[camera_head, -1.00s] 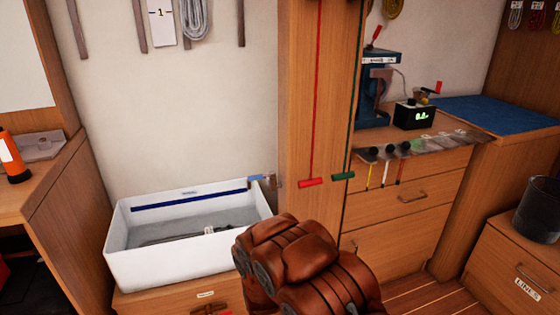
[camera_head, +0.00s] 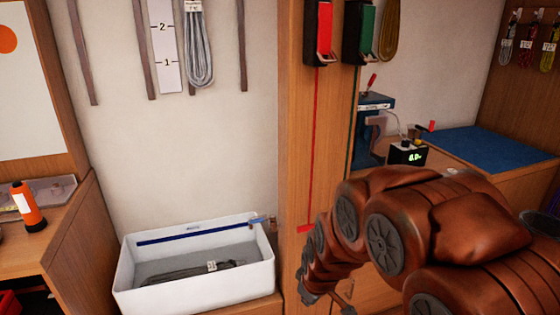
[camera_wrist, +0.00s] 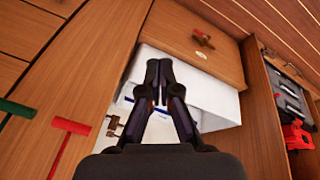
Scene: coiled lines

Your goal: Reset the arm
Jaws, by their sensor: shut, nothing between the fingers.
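My gripper (camera_wrist: 160,68) shows in the wrist view, with its two dark fingers together and empty. It points over the white basin (camera_wrist: 218,105) and toward the wooden drawer front (camera_wrist: 170,22). My brown arm (camera_head: 400,235) fills the lower right of the head view, bent and reaching down in front of the wooden post. The gripper itself is not clearly visible there. Nothing hangs from the arm.
The white basin (camera_head: 195,297) holds a dark coiled line (camera_head: 195,271) with a tag. A wooden post (camera_head: 300,120) carries red and green pull lines close to my arm. A blue mat (camera_head: 495,150) lies on the right counter. An orange flashlight (camera_head: 28,206) stands at left.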

